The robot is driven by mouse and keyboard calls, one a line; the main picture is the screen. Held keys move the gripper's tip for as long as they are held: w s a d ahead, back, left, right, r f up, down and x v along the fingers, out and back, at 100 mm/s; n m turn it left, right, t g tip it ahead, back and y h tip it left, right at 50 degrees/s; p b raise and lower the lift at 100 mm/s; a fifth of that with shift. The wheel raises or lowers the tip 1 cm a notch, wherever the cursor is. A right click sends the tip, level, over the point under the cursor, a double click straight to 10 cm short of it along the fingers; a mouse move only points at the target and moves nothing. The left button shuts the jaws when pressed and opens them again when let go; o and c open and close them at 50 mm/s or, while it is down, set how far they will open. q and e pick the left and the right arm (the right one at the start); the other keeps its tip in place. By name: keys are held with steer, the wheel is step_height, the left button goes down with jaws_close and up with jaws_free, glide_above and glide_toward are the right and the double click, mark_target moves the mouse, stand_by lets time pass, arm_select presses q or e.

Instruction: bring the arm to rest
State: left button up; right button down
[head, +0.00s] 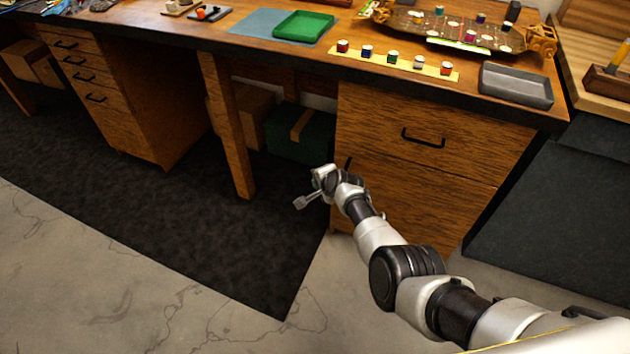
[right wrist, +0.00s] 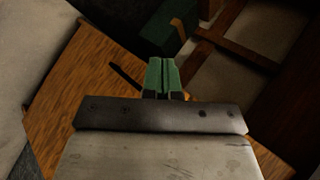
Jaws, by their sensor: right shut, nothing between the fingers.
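My right arm comes in from the lower right of the head view, stretched low in front of the wooden workbench. Its gripper (head: 301,202) hangs below the benchtop, in front of the gap beside the drawer unit, with nothing in it. In the right wrist view the fingers (right wrist: 161,75) are together and empty. A dark drawer handle (right wrist: 125,75) shows just left of them. My left gripper is not in view.
The drawer unit (head: 430,150) stands close behind my right arm. A table leg (head: 229,130) and a dark green box (head: 298,135) are near the gripper. The benchtop holds a green tray (head: 303,26), a grey tray (head: 515,86) and small paint pots on a yellow strip (head: 430,71). Floor in front is clear.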

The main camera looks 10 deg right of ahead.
steer(key=s+d+f+n+g+h+p, duration=0.1)
steer(key=s+d+f+n+p, duration=0.15)
steer(key=s+f, duration=0.5)
steer(key=s+d+f+n+g+h+p, duration=0.1)
steer(key=s+d+f+n+g, duration=0.2)
steer(key=s, duration=0.8)
steer(key=s+d+f+n+h+p, duration=0.1)
steer(key=s+d+f+n, duration=0.1)
steer(key=s+f, duration=0.65)
arm_select(q)
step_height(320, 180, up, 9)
steer(key=p, duration=0.3)
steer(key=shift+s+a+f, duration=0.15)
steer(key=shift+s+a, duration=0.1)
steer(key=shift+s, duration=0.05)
arm_select(e)
steer(key=s+d+f+n+g, duration=0.1)
steer(key=s+d+n, duration=0.1)
steer(key=s, duration=0.9)
steer(key=s+d+f+n+g, duration=0.1)
steer(key=s+d+n, duration=0.1)
steer(key=s, duration=0.9)
steer(key=s+d+f+n+g, duration=0.1)
steer(key=s+n, duration=0.3)
steer(key=s, duration=0.8)
steer(key=shift+d+g+h, duration=0.3)
steer(key=shift+d+g, duration=0.1)
steer(key=shift+f+n, duration=0.1)
steer(key=shift+n, duration=0.15)
